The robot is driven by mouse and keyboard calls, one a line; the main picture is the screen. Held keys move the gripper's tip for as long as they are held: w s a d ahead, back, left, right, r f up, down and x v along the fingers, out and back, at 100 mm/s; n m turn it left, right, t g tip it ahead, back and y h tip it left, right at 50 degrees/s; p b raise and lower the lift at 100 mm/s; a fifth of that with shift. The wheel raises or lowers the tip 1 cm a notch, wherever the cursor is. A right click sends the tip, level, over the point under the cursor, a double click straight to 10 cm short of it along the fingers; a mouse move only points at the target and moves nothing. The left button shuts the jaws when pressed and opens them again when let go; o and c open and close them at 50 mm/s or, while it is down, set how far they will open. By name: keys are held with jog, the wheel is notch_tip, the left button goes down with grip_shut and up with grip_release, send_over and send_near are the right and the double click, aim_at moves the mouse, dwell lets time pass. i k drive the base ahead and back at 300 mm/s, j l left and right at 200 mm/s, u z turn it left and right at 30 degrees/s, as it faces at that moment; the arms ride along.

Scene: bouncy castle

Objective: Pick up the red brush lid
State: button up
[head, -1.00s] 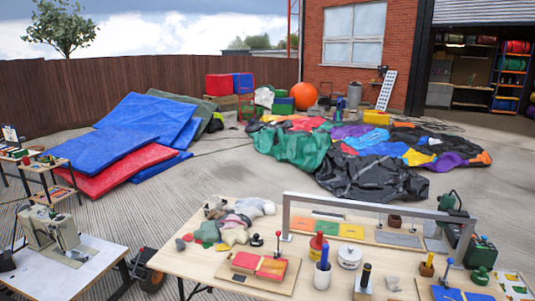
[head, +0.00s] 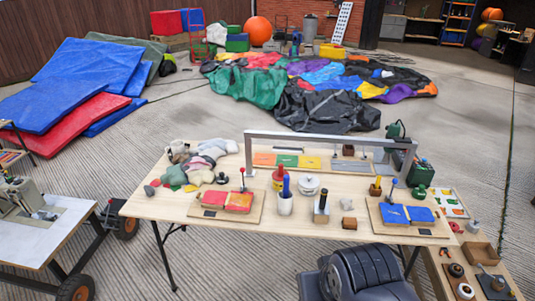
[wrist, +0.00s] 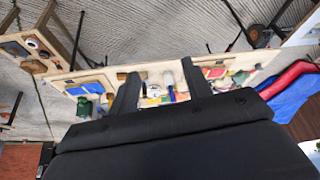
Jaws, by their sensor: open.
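A small pot with a red top, which looks like the red brush lid (head: 280,172), stands upright near the middle of the wooden table (head: 160,205), just left of the white cup holding a blue-handled tool (head: 285,203). The pot's lower part looks yellowish; the lid's exact shape is too small to tell. My gripper (wrist: 160,70) is open and empty in the wrist view, its two dark fingers apart, with the table beyond and below them. It is well away from the lid. I cannot pick out the lid surely in the wrist view.
A grey metal frame (head: 330,138) arches over the table behind the pot. A white lidded pot (head: 308,187) stands close at its right. Boards with red-yellow (head: 225,201) and blue (head: 405,215) pieces lie either side. A sewing-machine table (head: 50,240) stands at left.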

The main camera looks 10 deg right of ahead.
aim_at(278, 175)
jog(key=i+l, duration=0.15)
jog(key=i, duration=0.3)
jog(key=i+l, duration=0.1)
jog(key=i, duration=0.35)
jog(key=i+l, duration=0.15)
jog(key=i, duration=0.25)
jog(key=i+l, duration=0.15)
jog(key=i, duration=0.3)
